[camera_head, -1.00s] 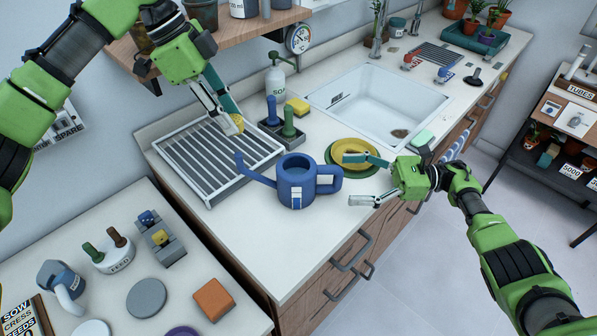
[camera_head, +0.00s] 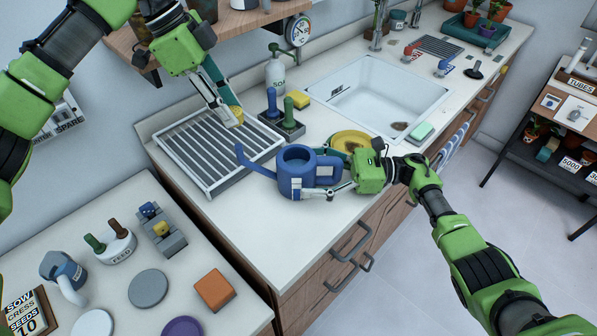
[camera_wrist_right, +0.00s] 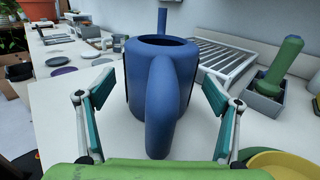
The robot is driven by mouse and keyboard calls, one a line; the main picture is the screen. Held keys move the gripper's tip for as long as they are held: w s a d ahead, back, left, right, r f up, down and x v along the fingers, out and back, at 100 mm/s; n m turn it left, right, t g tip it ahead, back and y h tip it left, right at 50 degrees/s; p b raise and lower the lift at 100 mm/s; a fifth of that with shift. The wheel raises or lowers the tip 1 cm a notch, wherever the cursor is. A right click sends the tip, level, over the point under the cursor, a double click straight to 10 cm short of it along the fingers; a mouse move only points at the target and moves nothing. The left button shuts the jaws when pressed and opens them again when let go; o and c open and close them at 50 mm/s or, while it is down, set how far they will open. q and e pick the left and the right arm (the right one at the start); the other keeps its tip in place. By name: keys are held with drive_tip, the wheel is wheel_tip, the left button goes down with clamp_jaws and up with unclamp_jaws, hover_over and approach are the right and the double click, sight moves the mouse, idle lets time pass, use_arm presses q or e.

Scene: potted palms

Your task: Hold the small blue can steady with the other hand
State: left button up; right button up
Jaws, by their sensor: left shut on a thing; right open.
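The small blue can (camera_head: 297,172) stands upright on the white counter, its spout to the left and its handle to the right. In the right wrist view the can (camera_wrist_right: 190,75) is straight ahead, handle toward me. My right gripper (camera_head: 315,172) is open, with one finger on each side of the can's handle and body. The fingers partly hide that piece.
A yellow dish (camera_head: 350,138) is just behind my right gripper. A dark caddy (camera_head: 283,128) with blue and green handles and a soap bottle (camera_head: 275,75) stand behind the can. The sink (camera_head: 375,98) is further back. Bare counter (camera_head: 262,232) lies in front of the can.

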drive_tip(key=shift+a, duration=0.8)
drive_tip(key=c, duration=1.7)
use_arm(q)
hover_over(241, 146)
drive_tip(key=a, duration=0.1)
drive_tip(key=shift+a+f, duration=0.1)
drive_tip(key=shift+f, duration=2.35)
drive_tip(key=shift+f, duration=0.9)
drive_tip(key=shift+f, duration=0.5)
